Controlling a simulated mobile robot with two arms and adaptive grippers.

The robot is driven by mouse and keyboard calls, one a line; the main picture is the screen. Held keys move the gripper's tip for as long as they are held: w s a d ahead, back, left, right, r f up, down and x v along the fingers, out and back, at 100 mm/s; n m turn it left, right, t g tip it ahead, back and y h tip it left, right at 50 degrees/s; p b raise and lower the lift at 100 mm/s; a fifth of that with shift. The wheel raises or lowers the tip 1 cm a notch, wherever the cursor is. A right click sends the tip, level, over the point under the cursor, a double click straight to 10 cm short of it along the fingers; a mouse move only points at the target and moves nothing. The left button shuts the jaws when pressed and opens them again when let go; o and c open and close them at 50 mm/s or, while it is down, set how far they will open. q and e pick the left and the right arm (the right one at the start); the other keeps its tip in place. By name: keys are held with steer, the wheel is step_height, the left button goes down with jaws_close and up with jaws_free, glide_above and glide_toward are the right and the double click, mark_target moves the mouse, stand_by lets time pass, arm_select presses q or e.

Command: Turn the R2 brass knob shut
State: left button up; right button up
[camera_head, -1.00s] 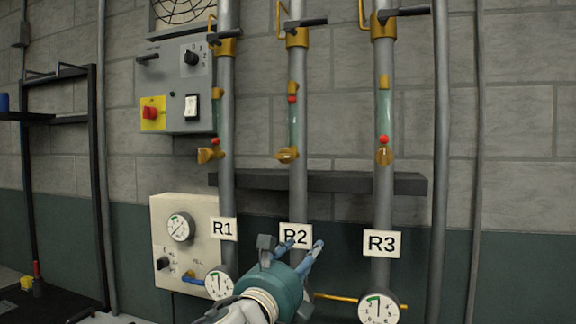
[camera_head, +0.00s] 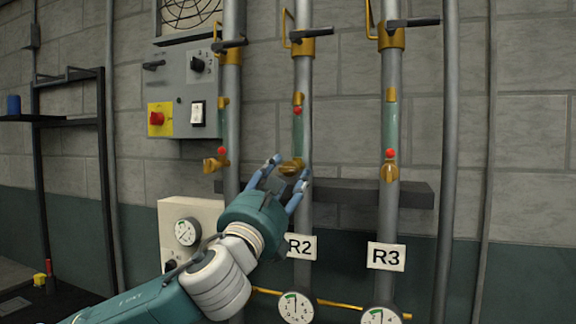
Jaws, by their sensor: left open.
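The R2 brass knob (camera_head: 291,166) sits low on the middle pipe, below a green sight tube with a red ball. My left gripper (camera_head: 284,172) is open, its blue-tipped fingers pointing up just below and around the knob. One fingertip is left of the knob and the other right of it. I cannot tell whether they touch it. The R2 label (camera_head: 301,246) is partly covered by my arm. My right gripper is not in view.
The R1 knob (camera_head: 215,163) and R3 knob (camera_head: 389,172) are on the neighbouring pipes. A dark ledge (camera_head: 410,193) runs behind the pipes below knob height. A grey control box (camera_head: 185,90) is on the left wall, with a cream gauge box (camera_head: 176,212) below it.

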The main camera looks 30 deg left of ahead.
arm_select(q)
steer(key=shift+x, duration=0.8)
steer(key=shift+a, duration=0.1)
steer(key=c, duration=1.1)
steer(key=shift+c, duration=0.3)
